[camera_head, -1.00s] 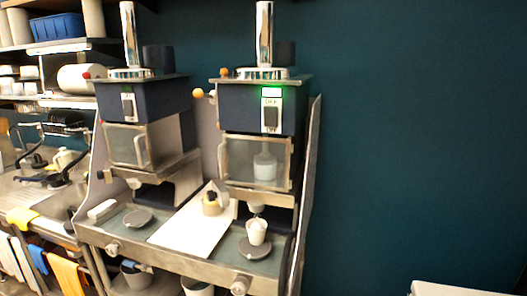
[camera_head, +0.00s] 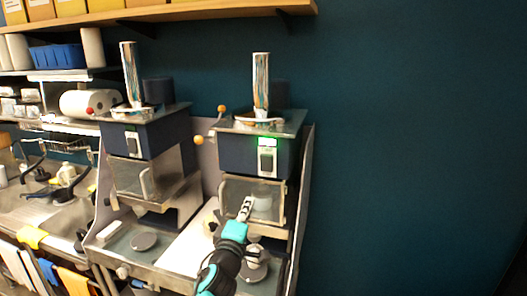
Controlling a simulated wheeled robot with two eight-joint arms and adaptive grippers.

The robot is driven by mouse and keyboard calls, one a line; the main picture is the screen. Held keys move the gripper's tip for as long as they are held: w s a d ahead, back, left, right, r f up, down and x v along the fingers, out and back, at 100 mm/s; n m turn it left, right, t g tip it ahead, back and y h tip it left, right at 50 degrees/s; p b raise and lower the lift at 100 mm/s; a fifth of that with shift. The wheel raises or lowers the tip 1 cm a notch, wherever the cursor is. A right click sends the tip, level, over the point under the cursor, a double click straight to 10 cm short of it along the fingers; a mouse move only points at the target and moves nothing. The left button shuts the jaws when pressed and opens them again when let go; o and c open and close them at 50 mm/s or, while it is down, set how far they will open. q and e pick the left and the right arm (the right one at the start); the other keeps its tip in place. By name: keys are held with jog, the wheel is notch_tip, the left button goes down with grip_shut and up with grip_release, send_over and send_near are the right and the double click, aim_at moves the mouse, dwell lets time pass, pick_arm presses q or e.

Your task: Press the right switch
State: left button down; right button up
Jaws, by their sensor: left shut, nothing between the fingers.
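The right switch (camera_head: 267,161) is a dark rocker in a pale plate on the front of the right machine (camera_head: 247,150). A green light (camera_head: 267,142) glows just above it. My left gripper (camera_head: 246,203) is shut and empty. It points upward in front of the right machine's clear door (camera_head: 270,190), below and slightly left of the switch, and appears apart from it. The left machine (camera_head: 150,135) has a similar switch (camera_head: 133,145) with no green light showing. My arm partly hides the cup under the right machine. My right gripper is not in view.
A sink (camera_head: 50,205) and shelves with a paper roll (camera_head: 88,103) and blue bin (camera_head: 57,56) are at left. A wooden shelf (camera_head: 200,10) runs across the top. A side panel (camera_head: 303,200) borders the right machine. The area farther right shows only bare wall.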

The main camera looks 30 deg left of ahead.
aim_at(267, 160)
pick_arm(q)
jog(key=r, duration=0.1)
jog(key=r+p, duration=0.1)
jog(key=w+r+n+h, duration=0.1)
jog(key=shift+a+r+t, duration=0.1)
jog(key=shift+r+t, duration=0.15)
jog(key=shift+t, duration=0.15)
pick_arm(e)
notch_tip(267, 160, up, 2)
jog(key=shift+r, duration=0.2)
pick_arm(q)
jog(key=p+x, duration=0.1)
jog(key=x, duration=1.3)
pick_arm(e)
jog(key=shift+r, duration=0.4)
pick_arm(q)
jog(key=shift+r, duration=0.1)
jog(key=shift+w+r, duration=0.15)
jog(key=shift+w, duration=0.2)
jog(key=shift+s, duration=0.1)
